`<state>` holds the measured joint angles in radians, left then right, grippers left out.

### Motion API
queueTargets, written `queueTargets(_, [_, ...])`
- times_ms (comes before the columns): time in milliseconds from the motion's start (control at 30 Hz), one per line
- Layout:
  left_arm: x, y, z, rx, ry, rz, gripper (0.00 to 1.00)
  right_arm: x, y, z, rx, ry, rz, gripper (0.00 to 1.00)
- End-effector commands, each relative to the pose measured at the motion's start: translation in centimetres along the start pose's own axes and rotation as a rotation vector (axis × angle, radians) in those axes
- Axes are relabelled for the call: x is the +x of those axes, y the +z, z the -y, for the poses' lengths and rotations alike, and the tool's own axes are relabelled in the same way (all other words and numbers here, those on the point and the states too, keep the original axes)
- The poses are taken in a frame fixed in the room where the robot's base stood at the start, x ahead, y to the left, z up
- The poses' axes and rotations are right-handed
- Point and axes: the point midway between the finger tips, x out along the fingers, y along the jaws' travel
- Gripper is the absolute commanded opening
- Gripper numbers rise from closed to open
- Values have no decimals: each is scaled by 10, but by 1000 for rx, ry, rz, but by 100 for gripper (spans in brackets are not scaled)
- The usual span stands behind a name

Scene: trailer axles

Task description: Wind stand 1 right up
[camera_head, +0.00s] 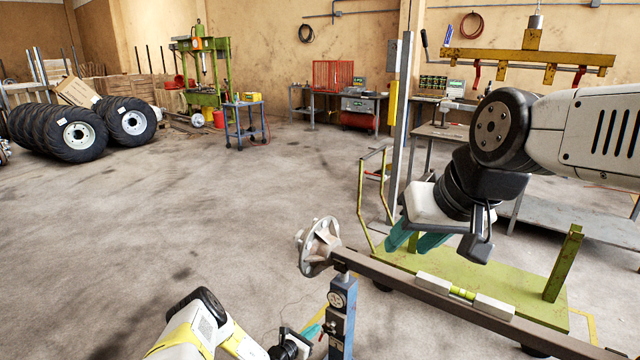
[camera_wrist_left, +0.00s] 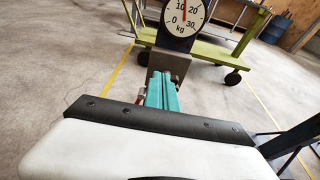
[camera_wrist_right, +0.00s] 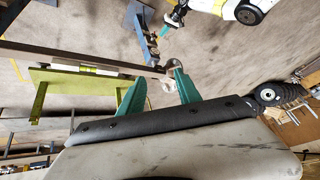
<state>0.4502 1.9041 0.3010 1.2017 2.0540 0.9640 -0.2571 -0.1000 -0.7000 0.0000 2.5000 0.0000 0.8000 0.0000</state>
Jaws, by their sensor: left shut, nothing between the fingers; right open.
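A blue stand (camera_head: 341,315) with a round dial is under the hub end of a long brown axle beam (camera_head: 400,282); I see no number on it. A flanged hub (camera_head: 320,246) is at the beam's end. The dial (camera_wrist_left: 185,15) shows up close in the left wrist view, its needle near upright. My left gripper (camera_head: 314,331) is shut and empty, low beside the stand; its teal fingers (camera_wrist_left: 162,92) point at the stand's body. Any crank is too small to make out. My right gripper (camera_head: 415,240) is open and empty above the beam.
A spirit level (camera_head: 465,294) lies on the beam; its bubble is too small to read. A green trolley (camera_head: 520,278) stands behind the beam, with an upright post. Wheels (camera_head: 75,133) are stacked at far left. The floor left of the stand is clear.

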Motion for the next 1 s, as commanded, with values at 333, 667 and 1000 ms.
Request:
queueTargets(333, [-18, -4, 0, 0, 0, 1, 0, 0, 0, 0, 0, 0, 0, 40])
queueTargets(667, [-13, 29, -8, 63, -49, 25, 0, 0, 0, 0, 0, 0, 0, 0])
queueTargets(1000, [-28, 235, -3, 527, -412, 119, 0, 0, 0, 0, 0, 0, 0, 0])
